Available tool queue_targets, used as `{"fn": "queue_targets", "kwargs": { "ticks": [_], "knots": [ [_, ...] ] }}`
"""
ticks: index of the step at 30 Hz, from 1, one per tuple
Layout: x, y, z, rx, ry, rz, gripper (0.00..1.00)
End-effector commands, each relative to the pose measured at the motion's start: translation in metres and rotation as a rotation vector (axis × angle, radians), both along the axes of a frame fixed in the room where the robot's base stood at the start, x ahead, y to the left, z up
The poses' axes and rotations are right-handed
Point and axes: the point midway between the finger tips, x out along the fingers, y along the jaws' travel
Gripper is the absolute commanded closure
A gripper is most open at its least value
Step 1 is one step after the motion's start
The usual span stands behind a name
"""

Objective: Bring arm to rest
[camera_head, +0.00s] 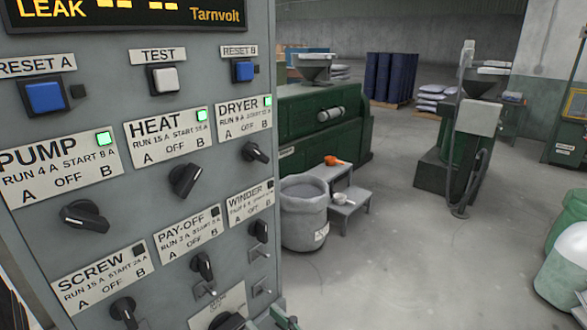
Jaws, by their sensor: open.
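My gripper and arm do not show clearly anywhere in the head view. A grey control panel (120,120) fills the left side, close to the camera. Its dark display (120,12) reads LEAK and Tarnvolt in yellow. The PUMP lamp (104,138), HEAT lamp (202,115) and DRYER lamp (267,101) are lit green. The SCREW, PAY-OFF and WINDER lamps are dark. Black rotary knobs sit below the labels, such as the PUMP knob (85,215) and HEAT knob (186,180). Blue RESET buttons (45,97) flank a white TEST button (165,79).
A grey bin (304,225) and grey steps (346,207) stand right of the panel, before a green machine (325,120). A green and grey machine (465,130) stands further right. White and green containers (565,265) are at the right edge. The floor (430,265) between is clear.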

Motion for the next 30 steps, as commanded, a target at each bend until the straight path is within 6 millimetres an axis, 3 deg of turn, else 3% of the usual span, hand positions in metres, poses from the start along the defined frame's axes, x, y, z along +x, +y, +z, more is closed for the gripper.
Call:
{"fn": "queue_targets", "kwargs": {
  "ticks": [1, 6, 15, 24, 30],
  "knots": [
    [-0.004, -0.012, -0.019, 0.003, 0.028, -0.040, 0.59],
    [-0.019, -0.052, -0.069, 0.021, 0.090, -0.175, 0.59],
    [-0.071, -0.119, -0.140, 0.017, 0.162, -0.393, 0.59],
    [-0.146, -0.176, -0.186, -0.021, 0.200, -0.570, 0.59],
    [-0.204, -0.204, -0.201, -0.058, 0.213, -0.658, 0.59]
  ]
}}
